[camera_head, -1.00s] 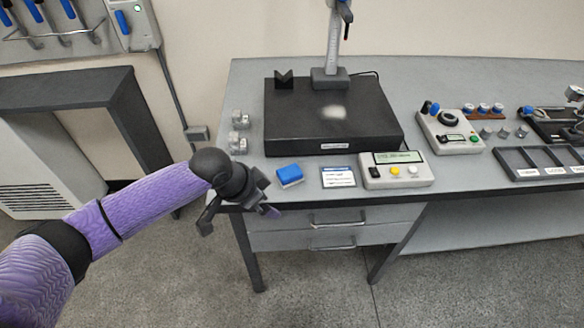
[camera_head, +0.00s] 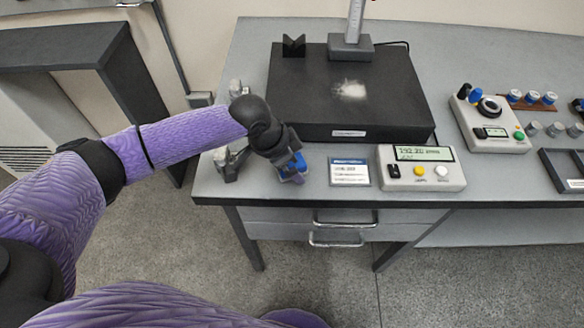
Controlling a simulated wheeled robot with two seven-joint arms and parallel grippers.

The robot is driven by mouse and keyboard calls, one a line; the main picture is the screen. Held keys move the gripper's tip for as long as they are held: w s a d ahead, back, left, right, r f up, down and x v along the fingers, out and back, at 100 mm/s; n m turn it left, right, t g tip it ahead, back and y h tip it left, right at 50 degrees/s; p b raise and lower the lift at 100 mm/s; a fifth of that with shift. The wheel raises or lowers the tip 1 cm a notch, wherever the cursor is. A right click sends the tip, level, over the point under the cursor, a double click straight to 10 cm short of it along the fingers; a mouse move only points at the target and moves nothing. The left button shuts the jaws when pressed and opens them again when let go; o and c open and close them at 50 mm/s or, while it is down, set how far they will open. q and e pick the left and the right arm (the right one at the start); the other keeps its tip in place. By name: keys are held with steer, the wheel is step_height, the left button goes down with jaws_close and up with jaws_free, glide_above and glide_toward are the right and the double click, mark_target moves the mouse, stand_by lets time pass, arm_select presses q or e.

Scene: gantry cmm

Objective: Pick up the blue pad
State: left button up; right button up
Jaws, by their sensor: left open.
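The blue pad (camera_head: 299,167) lies on the grey bench near its front edge, just left of a small label card. Most of it is hidden behind my left gripper, and only bits of blue show around the right-hand finger. My left gripper (camera_head: 261,174) is open, with its fingers spread wide, low over the bench at the pad. One finger is left of the pad and the other overlaps it in the picture. I cannot tell whether they touch. My right gripper is not in view.
A black plate (camera_head: 345,105) with a column stands behind the pad. The label card (camera_head: 349,172) and a display box with buttons (camera_head: 420,168) lie to the right. A metal block (camera_head: 236,87) stands behind my left arm. A control box (camera_head: 487,118) is further right.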

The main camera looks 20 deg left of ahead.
arm_select(q)
steer(key=shift+d+f, duration=0.1)
steer(key=shift+f, duration=0.25)
steer(key=shift+r, duration=0.1)
